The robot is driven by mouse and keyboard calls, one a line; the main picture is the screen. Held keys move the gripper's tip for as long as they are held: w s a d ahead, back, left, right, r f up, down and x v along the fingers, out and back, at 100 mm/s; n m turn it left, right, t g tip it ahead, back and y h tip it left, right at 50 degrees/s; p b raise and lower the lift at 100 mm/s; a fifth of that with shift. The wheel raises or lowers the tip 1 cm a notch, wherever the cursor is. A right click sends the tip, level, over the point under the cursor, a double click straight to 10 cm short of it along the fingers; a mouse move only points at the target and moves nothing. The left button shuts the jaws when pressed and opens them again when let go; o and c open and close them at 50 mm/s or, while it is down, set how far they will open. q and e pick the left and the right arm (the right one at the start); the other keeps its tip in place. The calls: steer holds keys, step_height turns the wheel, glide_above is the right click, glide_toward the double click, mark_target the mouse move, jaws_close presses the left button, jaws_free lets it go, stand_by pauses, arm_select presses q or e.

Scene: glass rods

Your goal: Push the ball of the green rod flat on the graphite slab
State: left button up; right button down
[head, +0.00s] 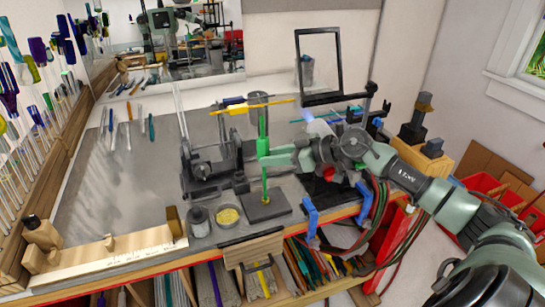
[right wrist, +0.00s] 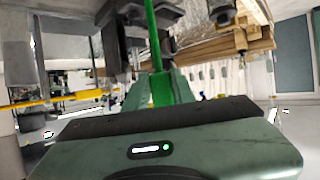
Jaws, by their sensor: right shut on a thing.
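The green rod (head: 263,128) stands upright in the head view, thick at the top and thin below the grip. Its lower end, with a small orange-yellow spot, meets the dark graphite slab (head: 283,206) in the picture; the ball's shape is too small to judge, and I cannot tell contact from a slight gap. My right gripper (head: 268,160) comes from the right and is shut on the rod around its middle, above the slab. In the right wrist view the green rod (right wrist: 153,40) runs up from between the fingers. My left gripper is not in view.
Left of the slab stand a dish of yellow grains (head: 228,216) and a grey pot (head: 199,222). Behind are a dark stand (head: 205,165) and a yellow rod (head: 240,108). Blue clamps (head: 310,215) sit at the front edge. The grey bench top (head: 95,205) at left is mostly clear.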

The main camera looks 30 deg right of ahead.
stand_by(0.3)
step_height(320, 180, up, 12)
stand_by(0.7)
step_height(320, 180, up, 8)
stand_by(0.4)
steer(key=shift+f, duration=0.1)
stand_by(0.4)
